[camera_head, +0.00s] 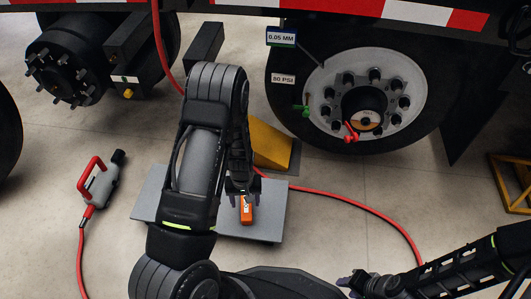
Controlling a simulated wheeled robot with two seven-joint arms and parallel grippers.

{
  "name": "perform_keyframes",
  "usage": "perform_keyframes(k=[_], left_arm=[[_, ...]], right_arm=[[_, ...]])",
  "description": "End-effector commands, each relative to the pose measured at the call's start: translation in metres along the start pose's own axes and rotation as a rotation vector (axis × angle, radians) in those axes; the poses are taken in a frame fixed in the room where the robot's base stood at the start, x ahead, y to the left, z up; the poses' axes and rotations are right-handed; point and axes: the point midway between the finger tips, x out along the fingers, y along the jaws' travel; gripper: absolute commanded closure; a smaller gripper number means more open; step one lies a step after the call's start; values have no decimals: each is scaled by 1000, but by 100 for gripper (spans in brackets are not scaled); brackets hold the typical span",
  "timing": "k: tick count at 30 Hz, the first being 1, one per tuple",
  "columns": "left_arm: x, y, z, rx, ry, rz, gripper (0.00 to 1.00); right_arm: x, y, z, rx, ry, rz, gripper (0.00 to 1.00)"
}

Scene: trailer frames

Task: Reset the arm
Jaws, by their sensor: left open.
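My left arm rises from the bottom of the head view and bends over a grey board (271,225) on the floor. My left gripper (243,201) points down, open, with its fingertips at the upper end of an orange object (246,213). I cannot tell whether the fingers touch it. The orange object lies on the board, and its upper end is partly hidden by the gripper. My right arm comes in from the lower right. My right gripper (347,286) is low in the view, small and dark, and its jaws are unclear.
A truck wheel (335,60) with red and green pieces at its hub stands behind. A yellow wedge (268,145) sits before it. A red-handled tool (99,186) and red hose (345,195) lie on the floor. A yellow frame (507,186) stands right.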

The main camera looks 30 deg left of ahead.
Motion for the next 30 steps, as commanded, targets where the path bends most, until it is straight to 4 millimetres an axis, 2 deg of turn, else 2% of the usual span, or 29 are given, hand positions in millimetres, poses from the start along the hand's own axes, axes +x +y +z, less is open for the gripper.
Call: perform_keyframes(k=[5, 9, 11, 14, 18, 24, 27, 28, 29, 30], left_arm=[[0, 0, 0, 1, 0, 0, 38], [0, 1, -9, 18, 41, 4, 38], [3, 4, -5, 43, 65, 10, 38], [9, 28, 27, 120, 89, 56, 38], [10, 68, 90, 222, 93, 153, 38], [-10, 115, 179, 326, 54, 293, 38], [-23, 130, 219, 354, 3, 351, 38], [-27, 133, 223, 341, -6, 367, 38], [-47, 133, 220, 346, -2, 362, 38], [-59, 132, 221, 348, -3, 360, 38]], right_arm=[[0, 0, 0, 0, 0, 0, 64], [0, 0, 0, 0, 0, 0, 64], [0, 0, 0, 0, 0, 0, 64], [0, 0, 0, 0, 0, 0, 64], [0, 0, 0, 0, 0, 0, 64], [0, 0, 0, 0, 0, 0, 64], [0, 0, 0, 0, 0, 0, 64], [-2, -1, 0, 0, 0, 0, 64], [-21, -8, 0, 0, -3, 0, 64], [-32, -12, 0, -1, -5, -1, 64]])
